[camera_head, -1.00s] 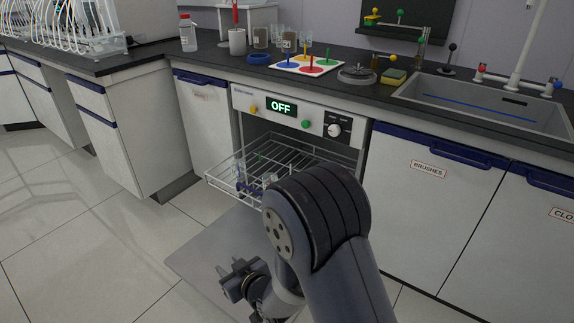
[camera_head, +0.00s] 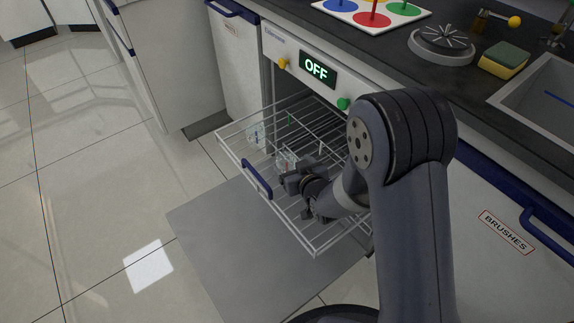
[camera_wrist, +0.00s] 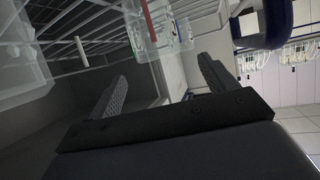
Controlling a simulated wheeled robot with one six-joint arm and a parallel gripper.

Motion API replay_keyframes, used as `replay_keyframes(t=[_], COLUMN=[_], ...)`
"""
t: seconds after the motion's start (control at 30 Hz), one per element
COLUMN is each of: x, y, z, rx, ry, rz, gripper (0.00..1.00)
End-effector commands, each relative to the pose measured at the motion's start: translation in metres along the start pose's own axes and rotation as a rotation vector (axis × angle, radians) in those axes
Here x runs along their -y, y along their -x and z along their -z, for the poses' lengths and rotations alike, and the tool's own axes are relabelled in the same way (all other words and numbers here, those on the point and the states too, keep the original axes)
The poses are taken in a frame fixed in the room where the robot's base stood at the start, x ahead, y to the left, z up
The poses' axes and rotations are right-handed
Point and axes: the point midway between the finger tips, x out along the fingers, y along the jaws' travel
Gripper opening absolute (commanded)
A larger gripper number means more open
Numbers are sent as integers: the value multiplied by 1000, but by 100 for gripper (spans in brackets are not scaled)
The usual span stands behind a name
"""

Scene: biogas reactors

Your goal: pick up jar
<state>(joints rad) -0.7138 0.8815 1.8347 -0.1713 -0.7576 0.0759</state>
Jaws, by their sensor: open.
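Clear glass jars stand in the wire rack (camera_head: 255,178) pulled out of the dishwasher. One jar (camera_head: 286,160) is right by my gripper (camera_head: 292,180) and partly hidden by it. Another jar (camera_head: 254,135) stands further left in the rack. In the wrist view my gripper (camera_wrist: 163,68) is open and empty, its two fingers apart. A clear jar (camera_wrist: 150,35) with a red strip is just beyond the fingertips, roughly between them. Whether the fingers touch it cannot be told. A large blurred clear vessel (camera_wrist: 18,60) fills the left side.
The dishwasher panel (camera_head: 318,70) reads OFF. Its open door (camera_head: 225,235) lies low beneath the rack. The rack's wires and blue handle (camera_head: 257,179) are close to my gripper. The counter edge and BRUSHES cabinet (camera_head: 505,233) are at right. The floor at left is clear.

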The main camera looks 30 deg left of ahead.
Motion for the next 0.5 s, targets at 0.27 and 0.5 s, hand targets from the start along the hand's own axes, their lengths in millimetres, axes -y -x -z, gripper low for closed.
replay_keyframes(t=[0.27,0.5], x=[0,0], y=[-22,-56], z=[-3,-6], rx=[0,-1], ry=[0,0], rz=[0,1], gripper=[80,80])
